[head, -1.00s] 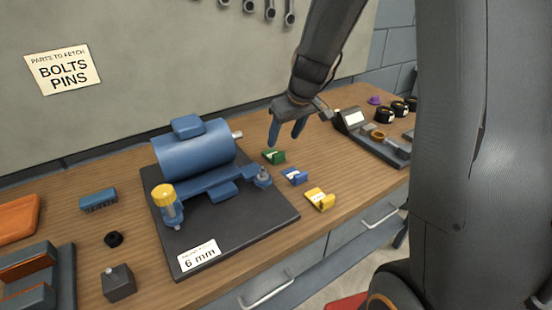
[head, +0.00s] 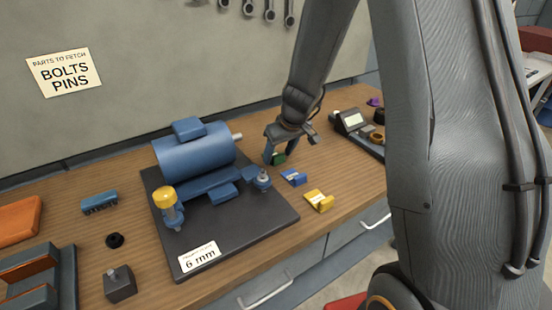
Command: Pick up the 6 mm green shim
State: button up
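The green shim (head: 279,159) lies on the wooden bench just beyond the right edge of the dark base plate. It is partly hidden by my gripper (head: 279,156), which has come down over it from above. The fingers look spread, one at the shim's left and the other behind its right side. Whether they touch it cannot be made out. A blue shim (head: 294,177) and a yellow shim (head: 320,201) lie nearer the bench's front edge. Any size marking on the green shim is too small to read.
A blue motor-like casing (head: 196,150) stands on the dark plate (head: 250,225), with a label (head: 200,256) reading 6 mm. A yellow-capped post (head: 168,205) stands at its left.

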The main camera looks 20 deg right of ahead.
jog(key=c, duration=1.1)
jog(key=shift+o, duration=0.2)
jog(key=shift+r, duration=0.15)
